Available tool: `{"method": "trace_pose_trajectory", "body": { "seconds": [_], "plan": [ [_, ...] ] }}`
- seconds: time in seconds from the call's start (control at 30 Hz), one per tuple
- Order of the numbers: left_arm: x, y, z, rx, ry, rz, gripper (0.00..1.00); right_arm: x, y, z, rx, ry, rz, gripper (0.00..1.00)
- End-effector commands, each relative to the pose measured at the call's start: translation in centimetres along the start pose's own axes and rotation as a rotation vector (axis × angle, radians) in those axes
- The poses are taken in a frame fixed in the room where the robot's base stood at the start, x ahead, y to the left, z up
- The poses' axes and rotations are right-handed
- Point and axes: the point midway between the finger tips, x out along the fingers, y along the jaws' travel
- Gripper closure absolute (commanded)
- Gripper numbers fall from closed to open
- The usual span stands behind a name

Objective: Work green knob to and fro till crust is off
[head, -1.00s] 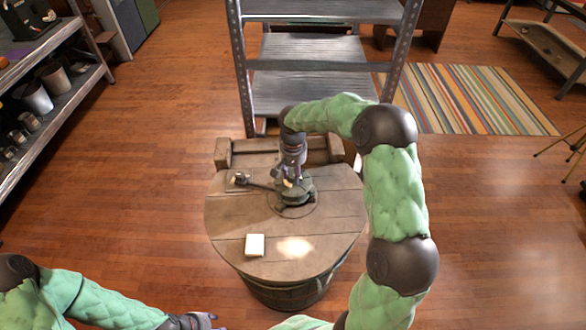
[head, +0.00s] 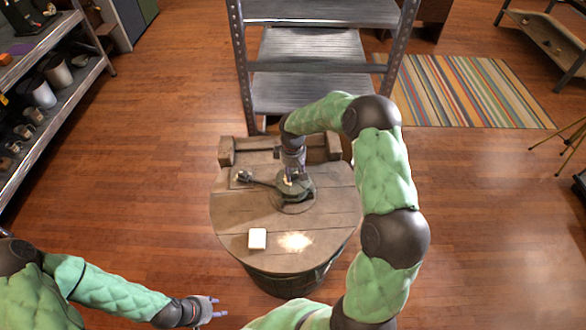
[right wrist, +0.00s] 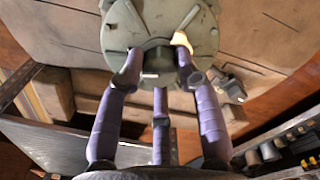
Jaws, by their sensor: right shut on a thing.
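A round green metal fitting (head: 296,192) sits on top of a wooden barrel (head: 232,222); its green disc (right wrist: 118,32) fills the top middle of the right wrist view. A pale yellow patch (right wrist: 182,41), possibly crust, shows on the disc's near edge. My right gripper (head: 292,177) reaches down onto the fitting from above. Its purple fingers (right wrist: 160,80) are closed around the near part of the fitting; the exact part gripped is partly hidden by them. My left gripper (head: 222,307) is empty, low in the head view, apart from the barrel, with its fingers spread.
A dark lever (head: 258,180) extends left from the fitting across the barrel top. A white block (head: 257,239) lies near the barrel's front edge. A metal shelf rack (head: 314,88) stands just behind. Shelves with pots (head: 40,93) line the left. Floor either side is clear.

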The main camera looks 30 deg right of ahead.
Motion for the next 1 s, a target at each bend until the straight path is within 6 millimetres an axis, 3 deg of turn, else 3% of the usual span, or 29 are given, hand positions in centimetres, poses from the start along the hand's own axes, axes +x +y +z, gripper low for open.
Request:
{"method": "trace_pose_trajectory", "body": {
  "seconds": [0.5, 1.0],
  "plan": [
    [-2.6, 0.9, 0.1, 0.000, 0.000, 0.000, 0.60, -0.3, 0.1, -0.3, -0.418, 0.007, 0.005, 0.98],
    [-3.3, 1.2, 0.1, 0.000, 0.000, 0.000, 0.60, -0.2, 0.1, -0.3, -0.560, 0.007, 0.007, 0.98]
  ]
}}
